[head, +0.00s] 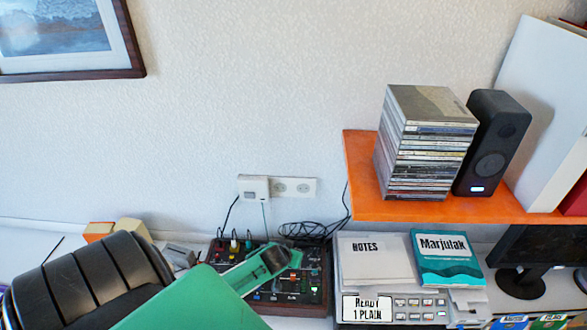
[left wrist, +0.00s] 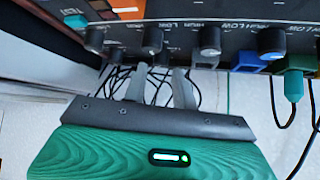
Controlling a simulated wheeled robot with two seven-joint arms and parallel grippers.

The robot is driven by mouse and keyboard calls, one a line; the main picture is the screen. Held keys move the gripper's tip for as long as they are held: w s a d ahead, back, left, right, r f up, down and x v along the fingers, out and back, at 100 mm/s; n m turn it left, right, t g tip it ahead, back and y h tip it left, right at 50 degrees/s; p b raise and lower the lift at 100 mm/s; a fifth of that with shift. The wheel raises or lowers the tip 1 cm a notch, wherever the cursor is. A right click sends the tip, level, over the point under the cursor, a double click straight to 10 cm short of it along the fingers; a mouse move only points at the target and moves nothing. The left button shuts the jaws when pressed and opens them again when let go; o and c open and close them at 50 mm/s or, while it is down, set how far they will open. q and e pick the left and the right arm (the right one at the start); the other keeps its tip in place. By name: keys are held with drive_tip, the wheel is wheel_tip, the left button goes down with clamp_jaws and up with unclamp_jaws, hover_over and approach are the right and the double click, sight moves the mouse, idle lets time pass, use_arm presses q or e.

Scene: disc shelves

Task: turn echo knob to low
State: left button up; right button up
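The mixer (head: 318,290) sits on the desk under my left arm; its panel (left wrist: 180,28) fills the top of the left wrist view. A row of grey knobs runs along it: one at left (left wrist: 95,40), one near the middle (left wrist: 152,40), then one (left wrist: 210,40) and one (left wrist: 271,40) to the right. LOW and HIGH marks show between them; I cannot read which is echo. My left gripper (head: 283,258) is over the mixer. In the left wrist view its two fingers (left wrist: 160,78) are apart, just below the near-middle knob, with no clear hold on it. My right gripper is not in view.
Cables (head: 305,231) run from the wall socket (head: 295,187) behind the mixer. An orange shelf (head: 362,180) with a disc stack (head: 425,145) and speaker (head: 492,145) overhangs at right.

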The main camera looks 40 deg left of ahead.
use_arm(q)
drive_tip(key=shift+x, duration=0.95)
drive_tip(key=shift+w+a+f, duration=0.1)
drive_tip(key=shift+w+f, duration=0.1)
drive_tip(key=shift+f, duration=0.15)
clamp_jaws()
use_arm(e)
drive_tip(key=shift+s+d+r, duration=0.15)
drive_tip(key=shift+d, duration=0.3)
use_arm(q)
drive_tip(key=shift+n, duration=0.3)
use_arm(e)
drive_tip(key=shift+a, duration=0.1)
